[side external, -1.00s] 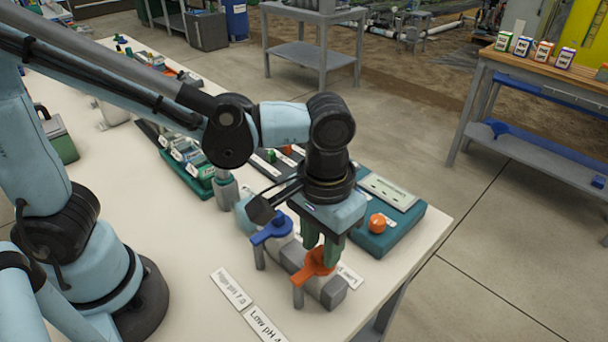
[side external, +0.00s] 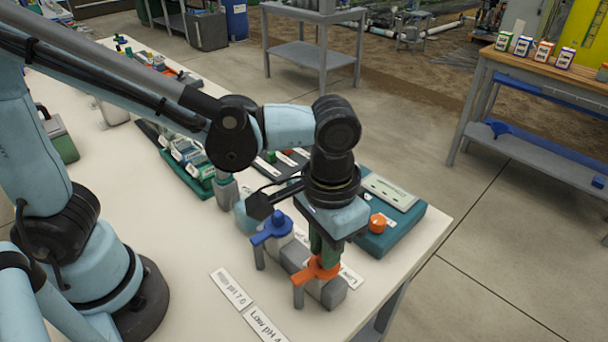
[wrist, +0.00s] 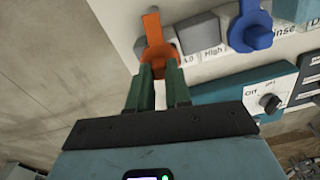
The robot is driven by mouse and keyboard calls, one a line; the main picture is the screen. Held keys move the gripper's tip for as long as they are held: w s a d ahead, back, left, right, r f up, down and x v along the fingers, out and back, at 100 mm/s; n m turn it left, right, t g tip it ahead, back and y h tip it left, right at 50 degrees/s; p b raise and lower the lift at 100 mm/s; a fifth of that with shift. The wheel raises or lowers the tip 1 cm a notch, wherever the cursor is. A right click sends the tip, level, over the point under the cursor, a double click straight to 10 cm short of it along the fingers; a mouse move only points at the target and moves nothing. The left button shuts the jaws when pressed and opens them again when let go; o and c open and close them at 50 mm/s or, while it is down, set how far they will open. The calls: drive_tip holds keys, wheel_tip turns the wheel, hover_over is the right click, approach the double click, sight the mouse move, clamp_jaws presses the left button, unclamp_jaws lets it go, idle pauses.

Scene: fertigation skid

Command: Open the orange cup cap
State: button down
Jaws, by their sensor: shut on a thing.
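The orange cup cap (side external: 316,270) is at the front end of a grey holder (side external: 334,292) near the table's right edge. Its flat tab points toward the left. In the wrist view the orange cap (wrist: 152,28) is at the top, with its tab pointing up. My gripper (side external: 324,262) points down with its green fingers closed on the orange cap's raised part. In the wrist view my gripper (wrist: 161,72) hides part of the cap, and the cup's inside cannot be seen.
A blue cap (side external: 271,230) stands close behind the orange one. A teal box (side external: 388,232) with an orange knob (side external: 377,222) is behind my gripper to the right. White labels (side external: 231,288) lie on the table in front.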

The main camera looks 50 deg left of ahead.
drive_tip(key=m, duration=0.1)
drive_tip(key=d+m, duration=0.1)
drive_tip(key=m, duration=0.2)
drive_tip(key=shift+s+d+m, duration=0.3)
drive_tip(key=shift+s+d, duration=0.05)
drive_tip(key=shift+d, duration=0.05)
drive_tip(key=m, duration=0.2)
drive_tip(key=s+d+m, duration=0.1)
drive_tip(key=shift+m, duration=0.4)
drive_tip(key=shift+s+d+m, duration=0.2)
drive_tip(key=shift+s+m, duration=0.35)
drive_tip(key=shift+m, duration=0.85)
drive_tip(key=shift+s+d+m, duration=0.15)
drive_tip(key=shift+s+m, duration=0.4)
drive_tip(key=shift+m, duration=0.85)
drive_tip(key=shift+s+d+m, duration=0.2)
drive_tip(key=shift+s+m, duration=0.35)
drive_tip(key=shift+m, duration=0.85)
drive_tip(key=c, duration=1)
unclamp_jaws()
drive_tip(key=shift+c, duration=0.2)
